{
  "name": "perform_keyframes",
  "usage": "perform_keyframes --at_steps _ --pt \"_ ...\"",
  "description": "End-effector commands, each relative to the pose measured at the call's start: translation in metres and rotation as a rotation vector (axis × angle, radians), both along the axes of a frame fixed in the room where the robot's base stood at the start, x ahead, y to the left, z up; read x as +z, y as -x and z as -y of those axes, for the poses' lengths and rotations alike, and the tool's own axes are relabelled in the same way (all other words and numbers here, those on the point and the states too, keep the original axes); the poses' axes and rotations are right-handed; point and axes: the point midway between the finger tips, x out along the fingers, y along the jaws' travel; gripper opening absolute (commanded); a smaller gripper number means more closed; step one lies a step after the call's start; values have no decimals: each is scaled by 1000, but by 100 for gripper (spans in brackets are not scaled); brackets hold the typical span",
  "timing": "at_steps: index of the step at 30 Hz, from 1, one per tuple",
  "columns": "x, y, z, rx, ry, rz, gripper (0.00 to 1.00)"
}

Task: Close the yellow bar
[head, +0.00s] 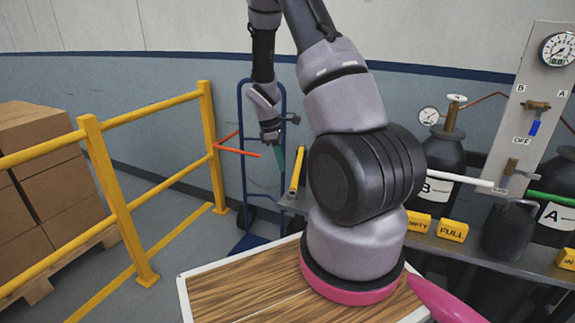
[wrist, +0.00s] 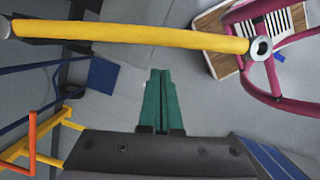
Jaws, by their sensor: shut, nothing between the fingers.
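The yellow bar (head: 297,170) shows in the head view as a short, foreshortened bar just right of my gripper, by the left end of the grey bench. In the wrist view the yellow bar (wrist: 130,34) runs nearly level across the top, with round metal fittings at both ends. My gripper (head: 279,158) points down in the head view. Its green fingers (wrist: 160,85) are together and empty in the wrist view, with the tips below the bar in the picture and apart from it. My arm may hide part of the bench behind the bar.
A yellow railing (head: 118,205) with boxes (head: 45,165) behind it stands at left. A blue hand truck (head: 243,165) and orange rods (head: 240,153) are left of my gripper. Gas cylinders (head: 442,160) and a gauge panel (head: 530,105) stand at right. A wooden top (head: 250,290) is in front.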

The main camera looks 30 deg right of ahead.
Motion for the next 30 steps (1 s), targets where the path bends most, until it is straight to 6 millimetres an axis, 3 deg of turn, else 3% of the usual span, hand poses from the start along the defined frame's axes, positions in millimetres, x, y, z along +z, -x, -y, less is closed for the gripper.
perform_keyframes --at_steps 6,22,30 --pt "-3 12 16 0 -1 -1 0" --pt "-4 15 20 11 0 0 0" --pt "-3 30 38 116 0 0 0"
